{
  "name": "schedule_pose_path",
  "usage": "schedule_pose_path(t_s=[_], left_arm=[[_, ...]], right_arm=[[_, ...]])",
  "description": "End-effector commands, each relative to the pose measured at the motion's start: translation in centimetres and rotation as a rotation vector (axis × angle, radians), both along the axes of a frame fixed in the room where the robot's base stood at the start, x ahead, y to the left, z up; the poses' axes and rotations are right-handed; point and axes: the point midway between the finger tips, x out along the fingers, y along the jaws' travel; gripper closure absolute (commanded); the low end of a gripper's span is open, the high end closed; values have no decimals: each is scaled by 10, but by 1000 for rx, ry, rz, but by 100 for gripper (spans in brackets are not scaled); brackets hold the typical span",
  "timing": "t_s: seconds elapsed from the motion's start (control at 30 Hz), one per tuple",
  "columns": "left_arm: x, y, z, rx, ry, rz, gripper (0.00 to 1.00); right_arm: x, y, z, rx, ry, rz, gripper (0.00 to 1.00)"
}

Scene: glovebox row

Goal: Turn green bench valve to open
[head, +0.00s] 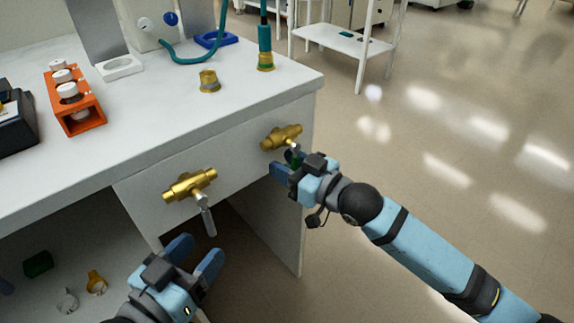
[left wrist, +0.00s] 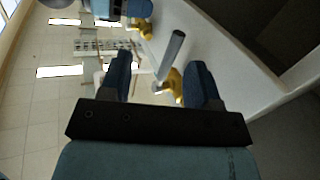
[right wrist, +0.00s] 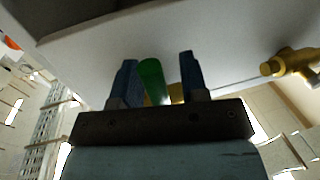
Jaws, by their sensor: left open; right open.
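The green bench valve is a brass body (head: 282,137) on the bench's front panel, at the right. Its green handle (right wrist: 153,80) lies between the open fingers of my right gripper (right wrist: 157,80); I cannot tell whether they touch it. In the head view my right gripper (head: 283,167) hides most of that handle. A second brass valve (head: 190,184) sits further left on the panel, with a grey handle (head: 207,217) hanging down. My left gripper (head: 194,256) is open below it. In the left wrist view the grey handle (left wrist: 170,55) shows beyond and between the left fingers (left wrist: 160,85).
The white bench (head: 180,110) carries an orange rack (head: 76,103) with white-capped vials, a brass fitting (head: 208,81) and a teal hose. Loose clamps (head: 96,283) and a green block (head: 38,264) lie on the lower shelf. Open floor is to the right.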

Motion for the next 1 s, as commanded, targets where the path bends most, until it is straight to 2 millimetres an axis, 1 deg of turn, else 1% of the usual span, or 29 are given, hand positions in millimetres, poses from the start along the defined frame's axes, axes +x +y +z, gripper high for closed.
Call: schedule_pose_path(t_s=[0.1,0.13,0.17,0.2,0.3,0.5,0.67,0.77,0.83,0.87,1.0], left_arm=[[0,0,0,0,0,0,43],[0,0,0,0,0,-1,43],[0,0,0,0,0,-1,43],[0,0,0,0,0,-1,43],[0,0,0,0,0,-1,43],[0,0,1,-2,1,-1,43],[-1,-1,8,-14,20,-6,43],[-4,-4,12,-39,60,-8,43],[-10,-6,12,-76,100,7,43],[-10,-5,18,-89,78,15,43],[-9,-3,55,-140,-22,42,43]], right_arm=[[0,0,0,0,0,0,60],[0,0,0,0,0,0,64],[0,0,0,0,0,0,71],[0,0,0,0,0,0,80],[0,0,0,0,0,0,100],[0,0,1,-1,-1,0,100],[0,-1,3,-23,-18,1,100],[2,-3,5,-56,-38,1,100],[3,-6,6,-88,-61,0,100],[4,-6,7,-104,-73,0,100],[7,-11,9,-187,-132,0,100]])
